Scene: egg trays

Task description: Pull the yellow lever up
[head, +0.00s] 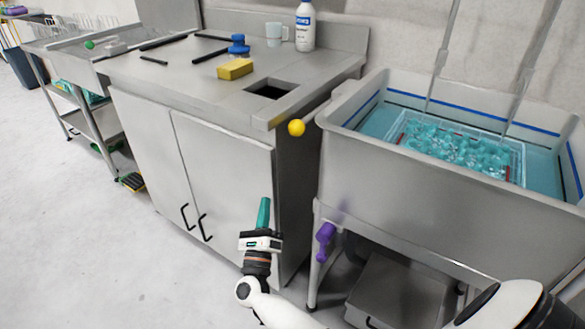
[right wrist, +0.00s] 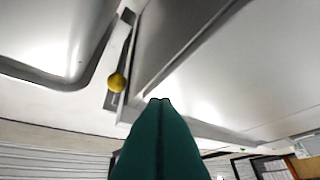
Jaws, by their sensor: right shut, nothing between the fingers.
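The yellow lever shows as a round yellow knob (head: 296,127) at the front right corner of the steel counter, in the gap beside the sink. In the right wrist view the knob (right wrist: 117,83) is left of my fingertips, on a narrow metal strip. My right gripper (head: 264,203) is in front of the cabinet doors, with its green fingers pointing up. It is below and to the left of the knob in the head view, apart from it. Its fingers (right wrist: 160,104) are shut together and empty. My left gripper is not in view.
A steel sink (head: 420,185) with blue water and a submerged tray stands at the right. A purple handle (head: 325,242) sticks out below it. The counter (head: 160,85) holds a yellow sponge (head: 235,69), a white bottle (head: 305,27) and a cup.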

